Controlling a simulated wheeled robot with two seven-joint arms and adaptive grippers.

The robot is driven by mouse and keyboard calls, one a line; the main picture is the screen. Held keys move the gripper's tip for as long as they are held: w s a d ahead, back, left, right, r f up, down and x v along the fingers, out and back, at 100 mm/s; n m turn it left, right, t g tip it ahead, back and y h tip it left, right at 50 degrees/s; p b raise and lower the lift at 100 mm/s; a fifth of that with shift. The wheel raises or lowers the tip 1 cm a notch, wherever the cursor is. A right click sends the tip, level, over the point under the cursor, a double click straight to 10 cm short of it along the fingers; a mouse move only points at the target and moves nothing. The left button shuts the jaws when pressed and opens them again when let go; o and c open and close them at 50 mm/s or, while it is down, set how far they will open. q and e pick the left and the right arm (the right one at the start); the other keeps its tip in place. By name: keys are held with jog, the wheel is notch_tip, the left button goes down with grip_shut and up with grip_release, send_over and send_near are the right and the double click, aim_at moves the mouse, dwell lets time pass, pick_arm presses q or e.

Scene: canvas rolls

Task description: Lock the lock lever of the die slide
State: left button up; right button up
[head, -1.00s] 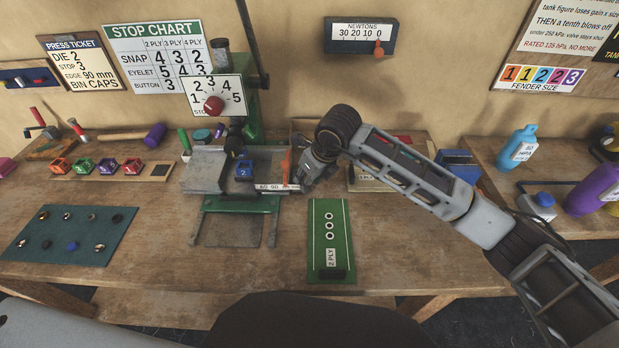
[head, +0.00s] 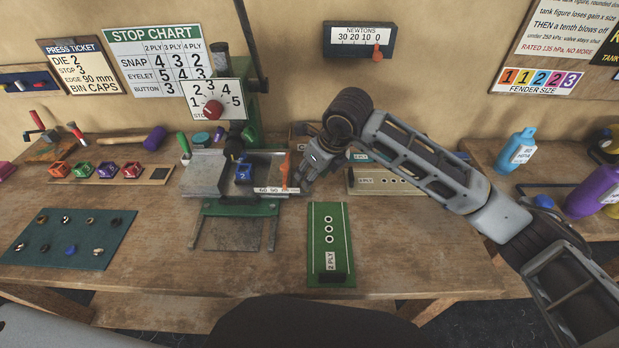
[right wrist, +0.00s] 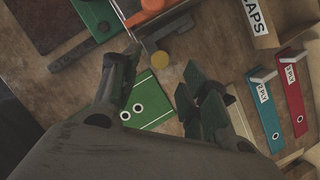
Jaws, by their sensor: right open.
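The die slide (head: 268,159) sits on the green press, with a blue die marked 2 (head: 243,173) on it. An orange part (head: 285,166), which looks like the lock lever, stands at its right end. My right gripper (head: 305,178) is just right of the slide's end, fingers pointing down. My left gripper is out of view.
A green 2 PLY board (head: 327,238) lies in front of my right gripper. The bench front right is clear.

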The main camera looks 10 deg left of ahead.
jog(key=v, duration=0.6)
jog(key=shift+r, duration=0.35)
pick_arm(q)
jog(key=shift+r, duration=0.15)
pick_arm(e)
jog(key=shift+d+r, duration=0.1)
jog(key=shift+r, duration=0.05)
pick_arm(q)
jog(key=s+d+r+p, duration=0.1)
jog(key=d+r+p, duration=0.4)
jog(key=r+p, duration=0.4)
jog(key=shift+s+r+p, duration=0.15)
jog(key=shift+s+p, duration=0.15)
jog(key=shift+p, duration=0.05)
pick_arm(e)
notch_tip(320, 180, up, 9)
jog(key=shift+r, duration=0.25)
